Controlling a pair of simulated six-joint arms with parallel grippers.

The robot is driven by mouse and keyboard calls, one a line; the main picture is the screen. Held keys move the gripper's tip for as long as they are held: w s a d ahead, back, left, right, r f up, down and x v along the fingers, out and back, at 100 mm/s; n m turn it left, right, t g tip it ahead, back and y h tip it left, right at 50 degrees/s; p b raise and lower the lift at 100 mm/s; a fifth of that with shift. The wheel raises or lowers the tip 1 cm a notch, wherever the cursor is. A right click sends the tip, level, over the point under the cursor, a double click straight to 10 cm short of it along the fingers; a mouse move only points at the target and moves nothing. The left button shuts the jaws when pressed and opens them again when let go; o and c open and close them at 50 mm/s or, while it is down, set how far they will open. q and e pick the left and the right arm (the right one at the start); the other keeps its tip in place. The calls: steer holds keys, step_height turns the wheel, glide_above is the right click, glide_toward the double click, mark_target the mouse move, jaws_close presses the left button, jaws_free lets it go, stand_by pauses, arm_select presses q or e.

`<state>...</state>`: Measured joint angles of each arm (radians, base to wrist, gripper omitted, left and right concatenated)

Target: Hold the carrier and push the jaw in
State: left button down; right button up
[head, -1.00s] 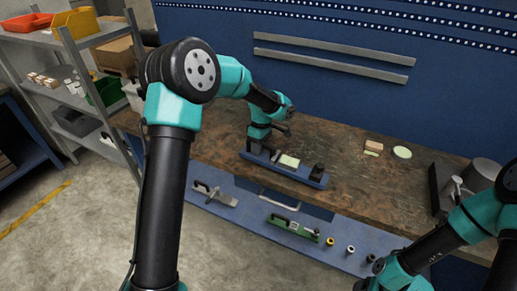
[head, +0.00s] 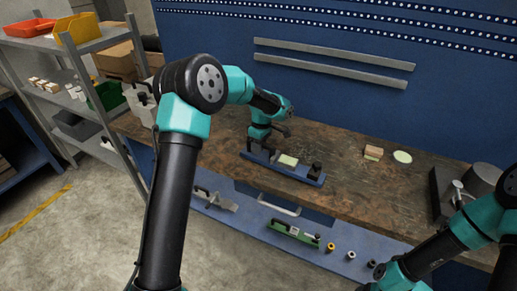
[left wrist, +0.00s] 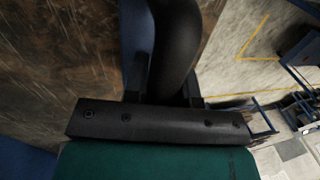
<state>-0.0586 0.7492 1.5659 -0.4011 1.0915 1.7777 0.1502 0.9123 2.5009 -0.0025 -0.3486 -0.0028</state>
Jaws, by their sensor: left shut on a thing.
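The blue carrier (head: 303,176) lies lengthwise on the wooden bench. A pale yellow-green piece (head: 288,160) sits at its middle and a black block (head: 315,170) stands near its right end. My left gripper (head: 254,146) is at the carrier's left end. In the left wrist view its fingers (left wrist: 165,85) are shut on a rounded black part (left wrist: 172,40) there, with a blue strip of the carrier (left wrist: 133,35) beside it. Which black part is the jaw, I cannot tell. My right arm enters at the lower right; its gripper is not visible.
A small block (head: 373,152) and a pale round disc (head: 402,156) lie on the bench to the right. Metal items (head: 482,180) stand at its right end. A lower blue shelf (head: 315,250) holds a green tool (head: 293,232) and small rings. Between block and carrier the bench is clear.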

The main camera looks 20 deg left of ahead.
arm_select(q)
steer(key=shift+w+a+f, duration=0.15)
steer(key=shift+w+a, duration=0.1)
steer(key=shift+w, duration=0.4)
steer(key=shift+w+a+f, duration=0.1)
steer(key=shift+w+a, duration=0.2)
steer(key=shift+w, duration=0.3)
steer(key=shift+w+a+f, duration=0.15)
steer(key=shift+w+a, duration=0.1)
steer(key=shift+w, duration=0.4)
steer(key=shift+f, duration=0.45)
stand_by(0.3)
stand_by(0.6)
